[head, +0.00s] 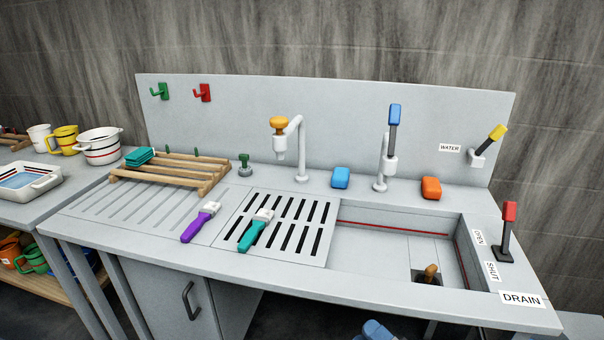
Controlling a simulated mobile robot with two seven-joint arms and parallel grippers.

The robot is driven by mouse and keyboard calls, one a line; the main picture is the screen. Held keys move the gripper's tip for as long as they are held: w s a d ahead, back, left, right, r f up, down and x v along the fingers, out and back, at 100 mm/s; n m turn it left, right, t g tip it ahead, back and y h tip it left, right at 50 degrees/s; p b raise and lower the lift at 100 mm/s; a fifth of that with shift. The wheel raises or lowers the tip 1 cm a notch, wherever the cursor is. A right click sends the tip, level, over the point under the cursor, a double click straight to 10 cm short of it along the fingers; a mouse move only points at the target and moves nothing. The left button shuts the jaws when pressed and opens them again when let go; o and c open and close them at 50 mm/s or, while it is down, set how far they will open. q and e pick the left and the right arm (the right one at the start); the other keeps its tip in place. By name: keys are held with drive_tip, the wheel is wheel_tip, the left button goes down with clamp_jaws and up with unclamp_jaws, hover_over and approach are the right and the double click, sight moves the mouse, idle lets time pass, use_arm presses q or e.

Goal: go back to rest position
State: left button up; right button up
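Neither of my grippers can be made out in the head view, and no arm reaches over the counter. The sink unit (300,262) stands in front of me with a basin (385,246) at the right. The basin holds no visible water, and a brown-topped plug (431,272) sits at its drain corner. A purple brush (201,222) lies on the counter, and a teal brush (255,230) lies on the slotted grate (300,222). A blue, partly cut-off shape (377,330) shows at the bottom edge; I cannot tell what it is.
A wooden rack (172,172) with green sponges or cloths (140,157) stands at the left. Two taps (301,150), a blue block (340,177) and an orange block (431,188) line the back. A red-topped drain lever (507,230) stands at the right. A side table (45,207) holds vessels.

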drive_tip(key=s+d+f+m+g+h+b, duration=0.1)
drive_tip(key=s+d+f+m+g+h, duration=0.2)
drive_tip(key=s+f+m+h, duration=0.55)
drive_tip(key=s+d+f+m+g+h+b, duration=0.25)
drive_tip(key=s+f+m, duration=0.35)
drive_tip(key=f+m, duration=0.65)
use_arm(q)
wheel_tip(320, 180, up, 14)
drive_tip(key=a+p, duration=0.1)
drive_tip(key=p, duration=2)
drive_tip(key=shift+s+f, duration=0.25)
drive_tip(key=shift+s, duration=0.1)
use_arm(e)
wheel_tip(320, 180, up, 17)
drive_tip(key=d, duration=0.2)
drive_tip(key=shift+s+m+t+y, duration=0.15)
drive_tip(key=shift+m+t+y, duration=0.15)
drive_tip(key=shift+t, duration=0.15)
use_arm(q)
drive_tip(key=shift+r, duration=0.15)
drive_tip(key=shift+d, duration=0.1)
use_arm(e)
drive_tip(key=shift+d+r, duration=0.1)
